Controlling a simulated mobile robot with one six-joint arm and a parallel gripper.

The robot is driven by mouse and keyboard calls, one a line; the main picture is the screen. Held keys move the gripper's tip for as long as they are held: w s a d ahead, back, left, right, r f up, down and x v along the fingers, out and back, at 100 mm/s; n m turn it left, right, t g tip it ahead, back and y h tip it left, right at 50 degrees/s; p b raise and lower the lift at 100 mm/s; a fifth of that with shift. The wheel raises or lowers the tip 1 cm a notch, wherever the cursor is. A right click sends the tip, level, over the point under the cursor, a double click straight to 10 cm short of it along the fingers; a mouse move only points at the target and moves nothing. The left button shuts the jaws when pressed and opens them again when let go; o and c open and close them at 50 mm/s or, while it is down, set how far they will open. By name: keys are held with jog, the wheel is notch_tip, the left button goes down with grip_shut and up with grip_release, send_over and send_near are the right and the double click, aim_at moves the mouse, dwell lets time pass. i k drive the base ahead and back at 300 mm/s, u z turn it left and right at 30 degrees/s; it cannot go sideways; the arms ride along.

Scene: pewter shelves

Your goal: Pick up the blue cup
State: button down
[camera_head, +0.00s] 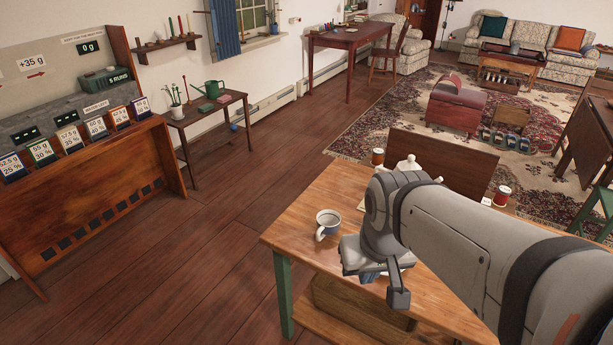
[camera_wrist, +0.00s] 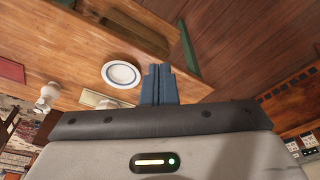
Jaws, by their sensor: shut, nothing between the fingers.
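A small cup (camera_head: 327,224), pale with blue markings and a handle, stands upright near the left edge of the wooden table (camera_head: 300,240). In the head view my wrist hides much of the tabletop right of the cup, and the fingertips are not clear there.
The tabletop in front of the cup is bare. A side table (camera_head: 205,110) with a green watering can stands against the wall.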

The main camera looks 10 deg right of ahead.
aim_at(328, 221)
jog(key=z, duration=2.6)
jog(key=k, duration=1.35)
jog(key=u, duration=1.35)
jog(key=i, duration=1)
jog(key=u, duration=0.05)
